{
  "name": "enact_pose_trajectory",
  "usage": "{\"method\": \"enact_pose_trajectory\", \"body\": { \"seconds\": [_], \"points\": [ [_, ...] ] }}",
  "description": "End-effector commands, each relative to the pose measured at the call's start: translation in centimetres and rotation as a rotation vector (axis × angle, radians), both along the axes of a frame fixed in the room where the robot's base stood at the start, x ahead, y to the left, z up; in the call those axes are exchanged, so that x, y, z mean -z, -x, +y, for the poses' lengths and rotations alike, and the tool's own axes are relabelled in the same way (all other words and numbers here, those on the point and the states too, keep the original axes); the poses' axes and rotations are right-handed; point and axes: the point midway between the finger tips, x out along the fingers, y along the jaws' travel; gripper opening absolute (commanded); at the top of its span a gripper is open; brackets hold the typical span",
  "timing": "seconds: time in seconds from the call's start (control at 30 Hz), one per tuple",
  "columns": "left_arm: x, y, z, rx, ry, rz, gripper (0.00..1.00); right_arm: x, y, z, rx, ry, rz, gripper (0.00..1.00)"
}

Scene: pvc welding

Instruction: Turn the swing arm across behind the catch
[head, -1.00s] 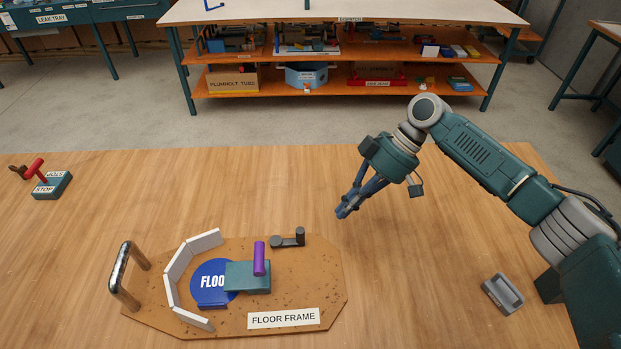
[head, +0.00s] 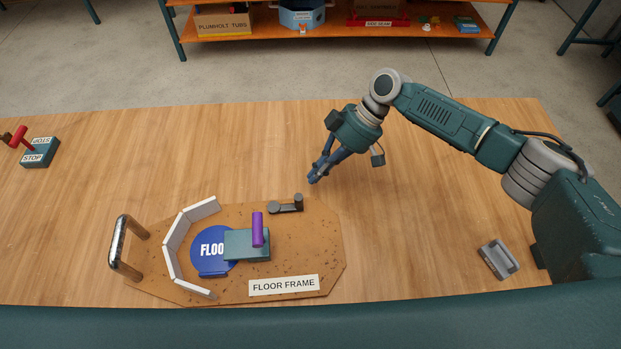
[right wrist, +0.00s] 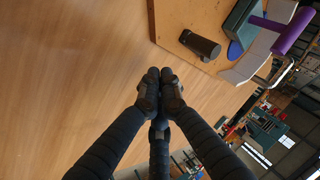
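A short dark grey arm with an upright round post (head: 286,205), which looks like the swing arm, sits at the back edge of the brown floor frame board (head: 190,283). In the right wrist view its post (right wrist: 200,44) shows at the upper right. A teal block (head: 240,246) with an upright purple handle (head: 258,230) stands on the board, partly over a blue disc (head: 208,247). I cannot tell which part is the catch. My right gripper (head: 313,180) is shut and empty, just behind and right of the post, apart from it. My left gripper is not in view.
White wall pieces (head: 176,240) curve around the disc's left side. A metal handle (head: 120,245) stands at the board's left end. A grey holder (head: 498,259) lies at the right, and a stop block with a red lever (head: 38,152) at the far left. The table behind the board is clear.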

Motion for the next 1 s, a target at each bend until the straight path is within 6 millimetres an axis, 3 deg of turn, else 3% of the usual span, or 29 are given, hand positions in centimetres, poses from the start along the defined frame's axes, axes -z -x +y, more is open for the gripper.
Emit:
{"method": "enact_pose_trajectory", "body": {
  "seconds": [0.03, 0.3, 1.0],
  "points": [
    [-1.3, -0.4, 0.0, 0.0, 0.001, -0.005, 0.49, -0.9, 1.0, 0.4, -0.005, 0.0, 0.0, 0.0],
    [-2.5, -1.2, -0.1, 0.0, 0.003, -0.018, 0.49, -0.4, 3.1, 1.6, -0.002, -0.001, 0.0, 0.0],
    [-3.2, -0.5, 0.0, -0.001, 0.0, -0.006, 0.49, -0.4, 3.3, 2.0, 0.044, -0.002, 0.001, 0.0]
  ]
}}
